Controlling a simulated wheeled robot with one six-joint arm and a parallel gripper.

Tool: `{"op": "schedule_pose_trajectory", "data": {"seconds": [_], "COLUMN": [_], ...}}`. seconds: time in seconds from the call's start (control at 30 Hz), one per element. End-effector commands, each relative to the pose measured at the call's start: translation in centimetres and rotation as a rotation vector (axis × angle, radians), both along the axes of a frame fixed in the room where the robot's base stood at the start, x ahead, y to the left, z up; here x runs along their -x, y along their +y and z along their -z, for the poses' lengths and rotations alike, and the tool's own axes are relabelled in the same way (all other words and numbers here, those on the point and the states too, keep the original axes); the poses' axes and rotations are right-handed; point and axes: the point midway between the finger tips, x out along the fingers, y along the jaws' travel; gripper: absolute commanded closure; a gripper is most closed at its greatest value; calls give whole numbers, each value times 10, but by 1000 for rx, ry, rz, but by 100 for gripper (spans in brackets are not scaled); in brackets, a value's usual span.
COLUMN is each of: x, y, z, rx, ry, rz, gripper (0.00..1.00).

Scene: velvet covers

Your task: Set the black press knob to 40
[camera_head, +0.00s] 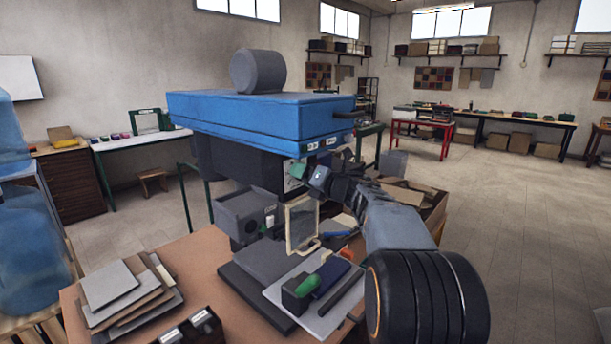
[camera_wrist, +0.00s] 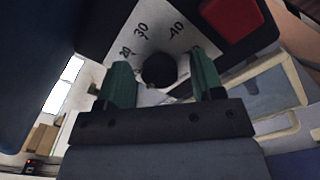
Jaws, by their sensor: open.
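The black press knob (camera_wrist: 159,70) sits on a pale dial plate (camera_wrist: 150,38) marked 20, 30 and 40 in the wrist view. I cannot make out a pointer on the knob, so its setting is unclear. My gripper (camera_wrist: 161,62) is open, with one green finger on each side of the knob and gaps showing between. In the head view my gripper (camera_head: 318,178) is at the front of the blue-topped press (camera_head: 265,115), by the pale dial plate (camera_head: 297,171); the knob is hidden there.
A red block or button (camera_wrist: 229,18) is beside the dial. A clear framed guard (camera_head: 301,226) hangs below my gripper. The bench (camera_head: 230,302) holds a grey slab, a tray (camera_head: 318,322) with green-handled items, and stacked boards (camera_head: 120,288) at left.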

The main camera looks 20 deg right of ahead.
Motion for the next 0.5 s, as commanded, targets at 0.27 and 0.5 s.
{"op": "schedule_pose_trajectory", "data": {"seconds": [0.27, 0.5], "x": [0, 0], "y": [0, 0], "z": [0, 0], "rx": [0, 0], "ry": [-1, -1], "rz": [1, 1], "gripper": [44, 66]}}
